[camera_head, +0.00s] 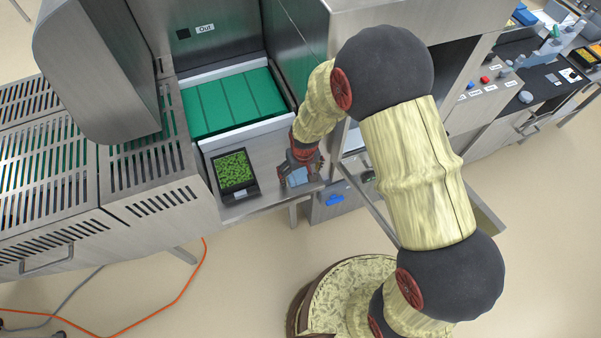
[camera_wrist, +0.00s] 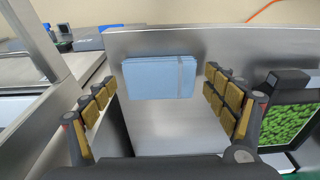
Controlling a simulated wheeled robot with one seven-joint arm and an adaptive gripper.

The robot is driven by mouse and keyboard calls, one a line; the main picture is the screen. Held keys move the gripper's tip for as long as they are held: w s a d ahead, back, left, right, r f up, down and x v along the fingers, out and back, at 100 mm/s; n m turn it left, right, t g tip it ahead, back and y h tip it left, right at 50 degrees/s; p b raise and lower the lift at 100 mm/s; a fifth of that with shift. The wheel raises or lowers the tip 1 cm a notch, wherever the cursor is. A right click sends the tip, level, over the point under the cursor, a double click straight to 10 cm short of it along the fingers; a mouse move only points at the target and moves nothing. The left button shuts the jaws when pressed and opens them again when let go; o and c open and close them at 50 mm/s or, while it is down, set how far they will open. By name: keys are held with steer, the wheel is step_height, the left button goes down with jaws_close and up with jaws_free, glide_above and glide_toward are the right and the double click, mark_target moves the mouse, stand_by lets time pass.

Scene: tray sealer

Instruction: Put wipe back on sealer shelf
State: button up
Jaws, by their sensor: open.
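The wipe (camera_wrist: 158,77) is a light blue folded cloth with a paler stripe near its right side. It lies flat on a bare steel surface in the wrist view. In the head view the pale blue wipe (camera_head: 298,177) shows at the right end of the steel ledge (camera_head: 262,203) below the conveyor, partly under my gripper (camera_head: 304,158). In the wrist view my gripper (camera_wrist: 160,92) is open, with padded fingers at left and right of the wipe. The fingers appear apart from it. I cannot tell the exact height gap.
A black tray of green pieces (camera_head: 235,172) stands left of the wipe on the ledge. The green conveyor (camera_head: 233,102) lies behind, under the "Out" label (camera_head: 205,28). A blue item (camera_head: 335,200) is on the steel cabinet at right. An orange cable (camera_head: 178,298) lies on the floor.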

step_height(320, 180, up, 12)
steer(key=s, duration=0.1)
step_height(320, 180, up, 17)
steer(key=m+t, duration=0.1)
steer(key=t, duration=0.1)
glide_above(302, 178)
steer(key=s+d, duration=0.5)
steer(key=d, duration=0.2)
steer(key=s+d+r+m+t, duration=0.1)
steer(key=s+d+r, duration=0.2)
steer(key=s+r, duration=0.2)
steer(key=s+d+r+m+t, duration=0.1)
steer(key=s+d+r, duration=0.2)
steer(key=s+r, duration=0.2)
steer(key=s, duration=0.3)
steer(key=shift+s+d+r, duration=0.3)
steer(key=shift+d+r, duration=0.1)
step_height(302, 178, down, 12)
steer(key=b, duration=1.1)
steer(key=shift+b, duration=0.4)
steer(key=shift+c, duration=0.3)
